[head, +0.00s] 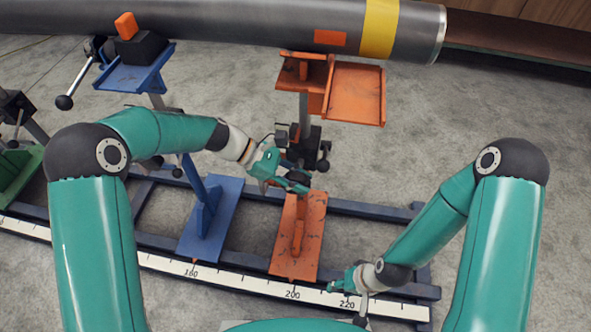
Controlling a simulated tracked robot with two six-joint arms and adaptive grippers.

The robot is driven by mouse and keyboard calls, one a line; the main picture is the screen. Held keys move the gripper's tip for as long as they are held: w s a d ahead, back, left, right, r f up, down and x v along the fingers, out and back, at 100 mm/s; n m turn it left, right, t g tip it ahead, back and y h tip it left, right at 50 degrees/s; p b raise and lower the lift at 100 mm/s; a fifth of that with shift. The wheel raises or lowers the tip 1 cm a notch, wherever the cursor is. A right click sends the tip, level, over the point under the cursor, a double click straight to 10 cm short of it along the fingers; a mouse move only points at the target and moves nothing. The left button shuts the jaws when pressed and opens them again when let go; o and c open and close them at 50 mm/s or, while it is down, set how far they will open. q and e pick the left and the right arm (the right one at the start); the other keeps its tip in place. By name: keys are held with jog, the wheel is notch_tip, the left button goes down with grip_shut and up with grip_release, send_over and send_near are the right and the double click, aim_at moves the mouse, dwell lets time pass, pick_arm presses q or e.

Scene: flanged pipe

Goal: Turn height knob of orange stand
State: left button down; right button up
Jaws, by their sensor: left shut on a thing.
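The orange stand (299,240) stands on the blue rail, with a grey post and an orange tray (357,92) at its top, under the grey pipe. Its dark clamp block with a black knob (323,163) sits midway up the post. My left gripper (297,182) is at the stand, just below the clamp block, shut on a dark part there. I cannot tell exactly which part it grips. My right gripper (338,286) is low over the ruler, right of the stand's base and apart from it. Its fingers are too small to read.
The grey pipe (230,22) with a yellow band crosses the top. A blue stand (210,215) with a black-knobbed lever (65,102) is to the left, and a green stand (20,172) is at the far left. A white ruler (170,265) runs along the rail (365,208). The floor at right is clear.

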aim_at(289, 175)
pick_arm(q)
jog(key=shift+w+d, duration=0.1)
dwell(0.3)
jog(key=c, duration=0.9)
grip_release()
jog(key=shift+f, duration=0.1)
jog(key=shift+v, duration=3.8)
